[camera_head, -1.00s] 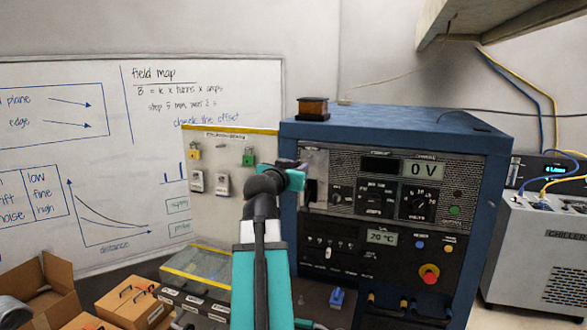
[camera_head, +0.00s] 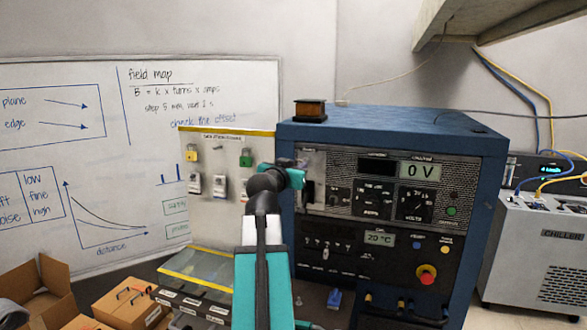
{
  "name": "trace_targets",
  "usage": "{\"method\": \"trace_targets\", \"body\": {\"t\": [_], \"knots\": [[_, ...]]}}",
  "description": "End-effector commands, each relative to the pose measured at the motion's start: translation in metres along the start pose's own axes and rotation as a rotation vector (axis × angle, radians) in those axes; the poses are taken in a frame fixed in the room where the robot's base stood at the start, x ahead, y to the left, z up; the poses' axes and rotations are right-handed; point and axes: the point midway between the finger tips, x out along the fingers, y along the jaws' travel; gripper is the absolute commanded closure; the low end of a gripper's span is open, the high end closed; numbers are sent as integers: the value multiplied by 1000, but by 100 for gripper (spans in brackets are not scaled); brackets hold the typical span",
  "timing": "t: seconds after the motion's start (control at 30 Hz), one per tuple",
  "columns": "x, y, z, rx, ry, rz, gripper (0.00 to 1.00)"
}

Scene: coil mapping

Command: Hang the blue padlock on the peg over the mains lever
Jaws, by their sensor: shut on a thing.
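My gripper (camera_head: 301,164) is at the upper left of the blue cabinet's front, by the pale plate of the mains lever. It is shut, apparently on the lever's handle; the fingertips are small and partly hidden by my wrist. The dark slot of the mains lever (camera_head: 308,192) shows just below. A blue object that looks like the blue padlock (camera_head: 334,299) lies on the bench in front of the cabinet, apart from my gripper. I cannot make out the peg.
A board (camera_head: 217,222) with yellow and green padlocks and white tags stands left of the blue cabinet (camera_head: 400,129). A clear-lidded box (camera_head: 203,267) and cardboard boxes (camera_head: 128,302) are lower left. A chiller (camera_head: 545,243) stands right. My arm hides part of the bench.

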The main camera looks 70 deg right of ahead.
Motion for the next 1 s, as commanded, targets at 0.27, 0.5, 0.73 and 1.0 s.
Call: {"method": "trace_targets", "body": {"t": [0.27, 0.5, 0.73, 1.0], "knots": [[14, 0, -2, 0, 0, 0, 98], [24, -1, -3, 0, 0, -1, 98], [34, -2, -4, 0, 0, -1, 98], [47, -2, -4, -1, 0, -2, 98]]}}
